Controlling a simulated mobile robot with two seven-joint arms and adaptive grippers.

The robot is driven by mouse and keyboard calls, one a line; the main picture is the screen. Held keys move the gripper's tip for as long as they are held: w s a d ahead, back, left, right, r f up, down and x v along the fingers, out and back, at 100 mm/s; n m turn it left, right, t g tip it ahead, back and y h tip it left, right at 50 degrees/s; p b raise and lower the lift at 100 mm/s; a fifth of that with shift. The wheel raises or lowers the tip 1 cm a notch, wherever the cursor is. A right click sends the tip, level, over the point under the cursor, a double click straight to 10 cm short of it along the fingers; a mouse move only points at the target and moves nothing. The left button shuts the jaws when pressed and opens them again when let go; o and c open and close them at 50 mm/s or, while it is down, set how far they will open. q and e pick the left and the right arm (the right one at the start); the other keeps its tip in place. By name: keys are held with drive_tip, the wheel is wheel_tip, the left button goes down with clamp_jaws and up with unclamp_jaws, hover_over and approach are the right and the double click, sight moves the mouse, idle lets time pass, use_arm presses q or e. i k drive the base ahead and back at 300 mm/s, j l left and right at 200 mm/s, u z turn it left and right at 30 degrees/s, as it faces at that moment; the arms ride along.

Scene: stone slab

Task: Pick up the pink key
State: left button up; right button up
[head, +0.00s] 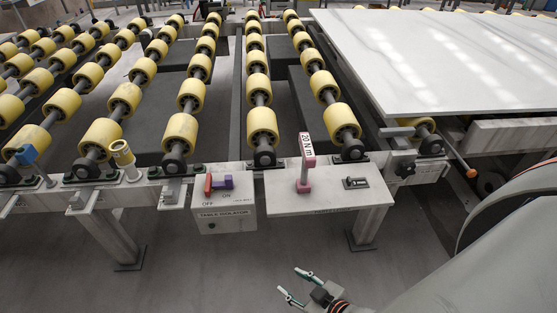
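The pink key (305,178) stands upright on a small pale shelf (325,200) at the front of the roller table. It has a pink shaft and a white label reading "20 Nm" at its top. My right gripper (292,283) is at the bottom of the head view, below the shelf in the picture and apart from the key. Its two fingers are spread, with nothing visible between them. My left gripper is not in view.
A dark slotted plate (355,183) lies on the shelf right of the key. Yellow rollers (262,127) fill the back. A white stone slab (450,65) lies at right.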

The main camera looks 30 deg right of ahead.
sight(309, 160)
drive_tip(key=k+l+z, duration=0.15)
drive_tip(key=l+z, duration=0.6)
drive_tip(key=l, duration=0.25)
drive_tip(key=l+z, duration=0.4)
drive_tip(key=l, duration=0.15)
